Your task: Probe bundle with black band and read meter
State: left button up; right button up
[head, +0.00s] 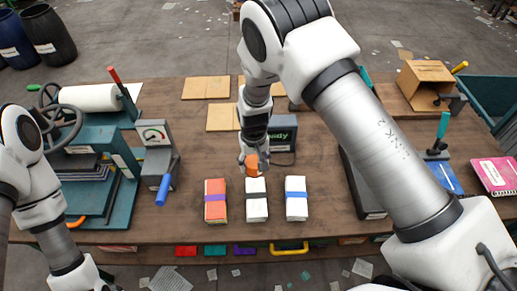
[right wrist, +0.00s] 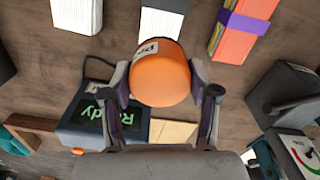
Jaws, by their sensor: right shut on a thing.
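My right gripper (head: 252,160) is shut on an orange probe (right wrist: 160,75), which has a small printed label and also shows in the head view (head: 251,161). The probe is just beyond the far end of the white bundle with the black band (head: 256,208); whether they touch I cannot tell. This bundle lies between an orange bundle with a purple band (head: 215,209) and a white bundle with a blue band (head: 296,206). The meter (head: 283,133) stands behind the gripper, partly hidden; its screen reads "Ready", upside down in the right wrist view (right wrist: 100,115). My left gripper is not visible.
A gauge box with a blue-handled lever (head: 157,150) stands left of the bundles. A teal press (head: 100,190) fills the left of the table (head: 330,226). Cardboard pieces (head: 207,87) lie behind. An open cardboard box (head: 425,83) and a pink notebook (head: 495,175) are at the right.

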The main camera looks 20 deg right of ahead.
jog(key=shift+s+r+p, duration=0.25)
jog(key=shift+s+p, duration=0.1)
jog(key=shift+s+f, duration=0.15)
jog(key=shift+s, duration=0.05)
jog(key=shift+s+a+f, duration=0.1)
jog(key=shift+f, duration=0.15)
jog(key=shift+f+b, duration=0.3)
pick_arm(q)
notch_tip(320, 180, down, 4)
jog(key=b, duration=0.4)
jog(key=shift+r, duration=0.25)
pick_arm(e)
notch_tip(320, 180, down, 5)
jog(key=shift+f, duration=0.2)
pick_arm(q)
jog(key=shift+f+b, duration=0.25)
jog(key=shift+b, duration=0.25)
pick_arm(e)
jog(key=shift+f, duration=0.4)
notch_tip(320, 180, up, 8)
jog(key=p, duration=0.6)
jog(key=shift+r+p, duration=0.15)
jog(key=shift+p, duration=0.2)
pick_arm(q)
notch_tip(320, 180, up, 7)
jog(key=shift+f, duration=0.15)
